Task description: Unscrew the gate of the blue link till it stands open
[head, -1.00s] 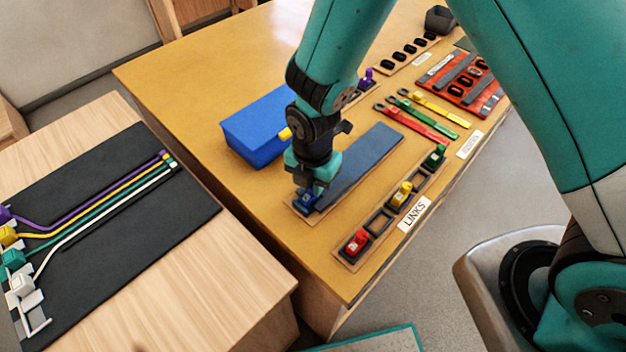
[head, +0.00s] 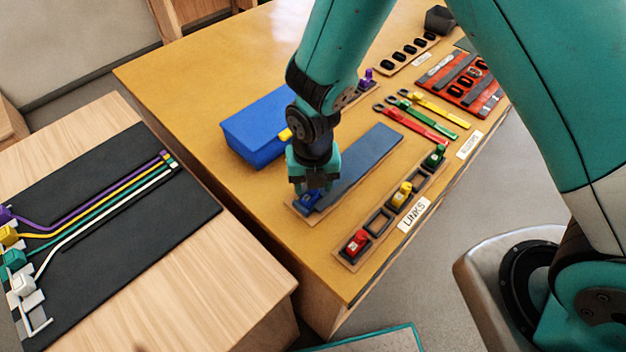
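The blue link (head: 309,202) lies at the near end of a dark blue strip on a tan board on the yellow table. My gripper (head: 312,188) points down right over the blue link, with its fingers at the link. The fingers hide part of the link. The link is too small and too covered to tell how its gate stands. I cannot tell whether the fingers are shut on it or apart.
A blue box (head: 252,132) stands close behind and left of my gripper. To the right lies the links tray (head: 378,222) with red, yellow and green links and empty slots. Red, green and yellow straps (head: 440,108) lie farther back.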

